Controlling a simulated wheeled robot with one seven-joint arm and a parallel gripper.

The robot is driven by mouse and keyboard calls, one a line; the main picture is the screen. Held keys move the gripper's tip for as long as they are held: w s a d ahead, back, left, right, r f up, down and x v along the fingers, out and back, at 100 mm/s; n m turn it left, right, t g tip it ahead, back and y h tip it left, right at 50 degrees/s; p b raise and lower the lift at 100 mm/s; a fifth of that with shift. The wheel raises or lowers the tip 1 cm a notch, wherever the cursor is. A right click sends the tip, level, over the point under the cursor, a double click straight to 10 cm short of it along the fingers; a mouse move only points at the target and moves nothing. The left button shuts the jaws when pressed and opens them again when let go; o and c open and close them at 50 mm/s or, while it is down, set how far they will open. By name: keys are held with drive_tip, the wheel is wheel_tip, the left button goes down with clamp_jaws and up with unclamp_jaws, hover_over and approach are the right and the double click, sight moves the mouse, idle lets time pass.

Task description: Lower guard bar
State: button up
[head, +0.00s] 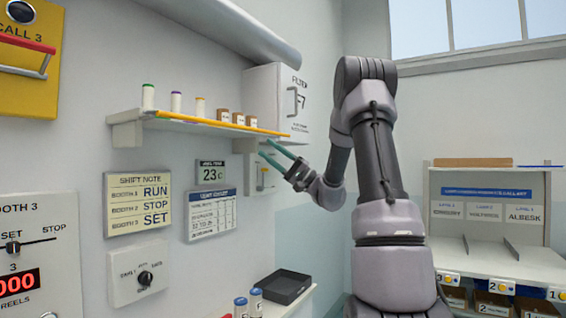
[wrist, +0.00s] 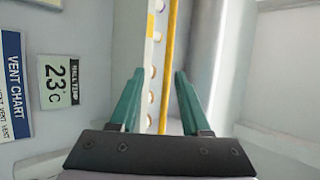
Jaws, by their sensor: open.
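The guard bar appears to be the long yellow bar (head: 215,124) along the front edge of the wall shelf; it lies roughly level in the head view. In the wrist view the yellow bar (wrist: 171,50) runs lengthwise down the picture, between the two fingers as seen. My gripper (head: 263,147) has teal fingers, spread and empty, just below the bar's right end. In the wrist view my gripper (wrist: 160,72) is open around the line of the bar. No contact shows, and I cannot tell the exact depth between fingers and bar.
A temperature sign (head: 212,173) and vent chart (head: 212,214) hang below. A black tray (head: 285,288) sits lower down.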

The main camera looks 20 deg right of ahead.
drive_tip(key=v, duration=0.8)
drive_tip(key=c, duration=0.3)
drive_tip(key=shift+a+m, duration=0.3)
drive_tip(key=shift+m, duration=0.2)
clamp_jaws()
drive_tip(key=m+t+h, duration=0.7)
drive_tip(key=m+t, duration=0.3)
drive_tip(key=m, duration=1.6)
approach(242, 128)
drive_tip(key=w+a, duration=0.3)
drive_tip(key=w, duration=0.3)
drive_tip(key=shift+s+d+r, duration=0.1)
drive_tip(key=shift+d+r, duration=0.1)
drive_tip(key=shift+r, duration=1.45)
